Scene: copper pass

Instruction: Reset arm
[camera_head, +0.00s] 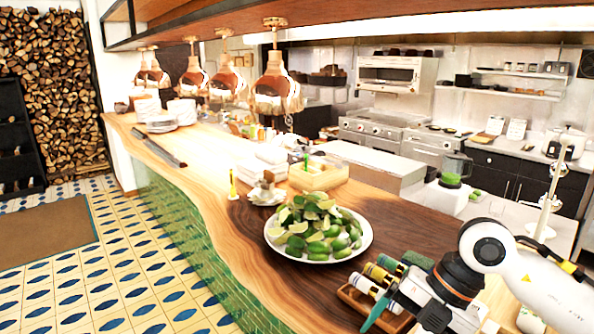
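My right arm comes in from the right edge. Its gripper (408,306) is low in the picture, beside a small wooden tray (352,297) at the counter's near end. The tray holds several small bottles (366,285) with dark and yellow parts. A teal piece (374,312) shows by the gripper's front; I cannot tell whether it is held. The gripper's fingers are too unclear to tell open from shut. My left arm and gripper are not in view.
A white plate (274,241) heaped with limes (318,222) stands left of the tray on the wooden counter (195,165). A wooden box (318,178) and a yellow bottle (233,186) stand behind it. Copper lamps (277,90) hang above. A blender (452,180) stands at right.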

